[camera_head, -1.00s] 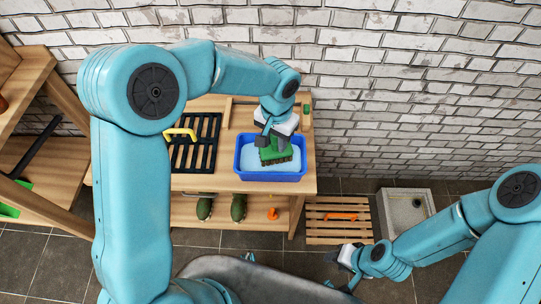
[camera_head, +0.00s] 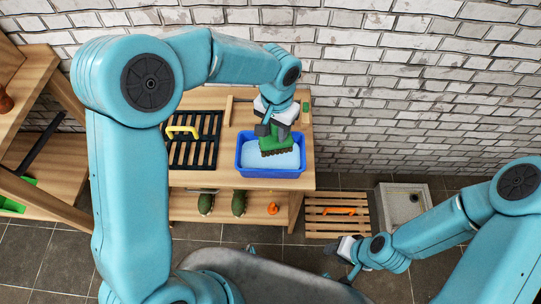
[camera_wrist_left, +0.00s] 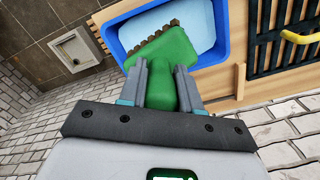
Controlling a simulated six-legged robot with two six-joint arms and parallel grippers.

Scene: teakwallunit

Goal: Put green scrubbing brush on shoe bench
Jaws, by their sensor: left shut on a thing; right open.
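The green scrubbing brush (camera_head: 276,144) is in my left gripper (camera_head: 272,131), held over the blue tub of pale blue liquid (camera_head: 246,165). In the left wrist view the brush (camera_wrist_left: 172,62) sits between the two fingers of the left gripper (camera_wrist_left: 160,82), with its brown bristles toward the tub (camera_wrist_left: 222,50). Whether the bristles touch the liquid I cannot tell. The wooden bench (camera_head: 240,182) carries the tub on its top and has a lower shelf. My right gripper (camera_head: 343,260) is open and empty, low in front of the slatted wooden rack.
A black grate (camera_head: 205,150) with a yellow-handled tool (camera_head: 182,131) lies left of the tub. Two green shoe-like items (camera_head: 239,203) and an orange item (camera_head: 273,208) are on the lower shelf. A slatted rack (camera_head: 338,222) and grey basin (camera_head: 403,205) stand at right.

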